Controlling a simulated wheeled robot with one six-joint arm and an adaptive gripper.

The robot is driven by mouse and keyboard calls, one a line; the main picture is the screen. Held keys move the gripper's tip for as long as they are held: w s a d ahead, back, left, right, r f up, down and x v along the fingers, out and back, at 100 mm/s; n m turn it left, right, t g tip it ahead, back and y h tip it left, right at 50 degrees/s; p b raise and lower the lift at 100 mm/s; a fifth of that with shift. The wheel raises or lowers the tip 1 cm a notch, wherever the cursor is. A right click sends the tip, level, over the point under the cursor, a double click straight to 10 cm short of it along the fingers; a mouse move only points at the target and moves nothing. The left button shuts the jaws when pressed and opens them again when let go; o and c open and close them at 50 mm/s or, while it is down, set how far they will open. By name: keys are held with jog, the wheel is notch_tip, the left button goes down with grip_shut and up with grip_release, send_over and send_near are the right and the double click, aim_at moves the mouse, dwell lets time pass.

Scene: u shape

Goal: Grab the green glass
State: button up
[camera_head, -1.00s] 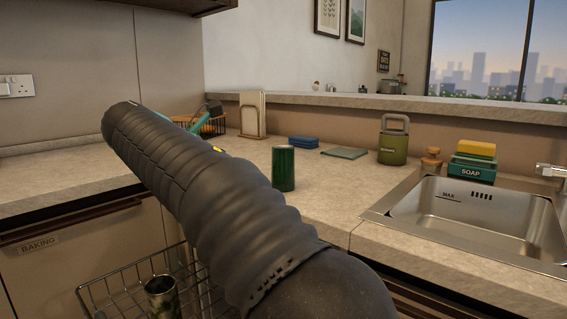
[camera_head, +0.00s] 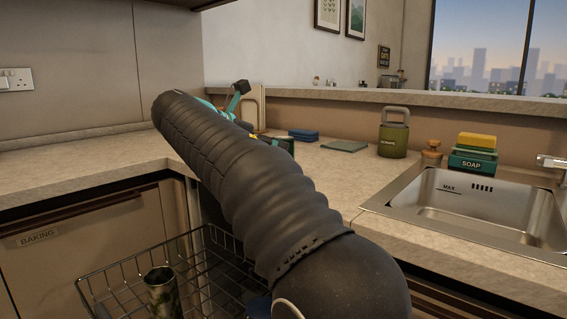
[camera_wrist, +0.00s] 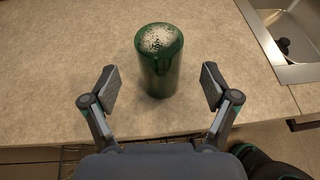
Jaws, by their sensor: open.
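The green glass (camera_wrist: 160,72) stands upright on the counter in the wrist view, centred just beyond my fingertips. It is dark green with a pale, speckled top. My gripper (camera_wrist: 160,88) is open and empty, with one finger to the left of the glass and one to the right. There are gaps on both sides, and neither finger touches it.
The sink (camera_head: 480,215) is at the right. A green lidded container (camera_head: 393,139), blue sponges (camera_head: 303,135) and a flat cloth (camera_head: 345,146) lie behind. A wire basket (camera_head: 130,268) below the counter holds a patterned cylinder (camera_head: 163,290). The counter around the glass is clear.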

jog(key=shift+b+x, duration=0.45)
jog(key=shift+x, duration=2.25)
jog(key=shift+c, duration=0.2)
jog(key=shift+r, duration=0.1)
jog(key=c, duration=1.4)
